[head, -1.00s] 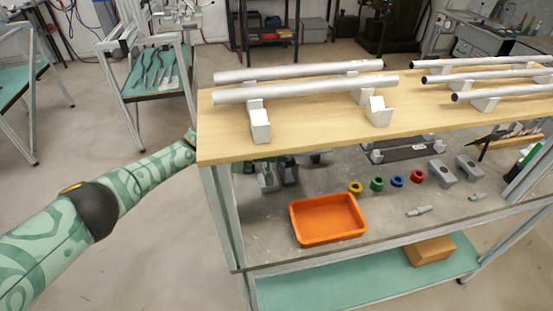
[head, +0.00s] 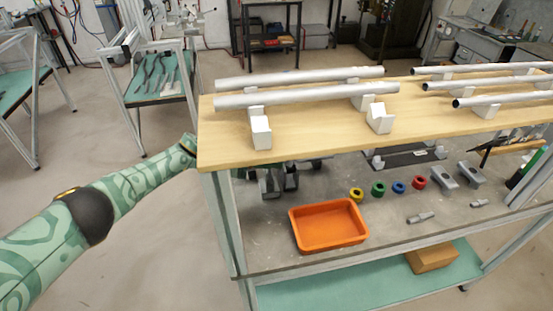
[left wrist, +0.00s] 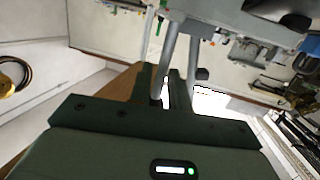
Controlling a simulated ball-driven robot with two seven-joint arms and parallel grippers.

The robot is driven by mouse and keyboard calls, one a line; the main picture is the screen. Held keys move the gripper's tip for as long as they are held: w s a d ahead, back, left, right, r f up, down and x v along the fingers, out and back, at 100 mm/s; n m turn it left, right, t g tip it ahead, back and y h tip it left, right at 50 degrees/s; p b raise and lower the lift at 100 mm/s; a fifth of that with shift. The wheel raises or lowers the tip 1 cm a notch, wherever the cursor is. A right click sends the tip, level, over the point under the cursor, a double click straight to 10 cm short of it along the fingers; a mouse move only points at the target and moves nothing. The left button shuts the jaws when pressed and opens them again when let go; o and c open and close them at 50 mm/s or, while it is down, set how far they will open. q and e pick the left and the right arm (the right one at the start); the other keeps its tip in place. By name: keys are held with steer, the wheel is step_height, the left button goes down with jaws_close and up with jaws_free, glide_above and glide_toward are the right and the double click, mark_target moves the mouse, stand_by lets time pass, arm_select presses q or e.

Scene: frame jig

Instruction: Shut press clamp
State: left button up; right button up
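My left arm comes in from the left and passes behind the near end of the wooden shelf. My left gripper (head: 279,181) shows below that shelf, above the grey bench top, with its two fingers apart. In the left wrist view, the fingers (left wrist: 162,90) stand either side of a grey rod with a dark lower end. A second grey rod with a dark tip (left wrist: 202,73) is just to the right. I cannot tell whether these rods belong to the press clamp, or whether the fingers touch them. The shelf hides much of that area in the head view. My right gripper is not in view.
The wooden shelf (head: 300,131) carries metal tubes (head: 310,94) on white V-blocks. Below it, an orange tray (head: 328,226) sits at the bench's front edge. Several coloured rings (head: 379,189), small metal parts and a dark plate with grey ends (head: 408,157) lie right of it.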

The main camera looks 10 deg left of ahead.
arm_select(q)
steer(key=b+v, duration=0.1)
steer(key=v, duration=1.4)
steer(key=shift+w+f, duration=0.1)
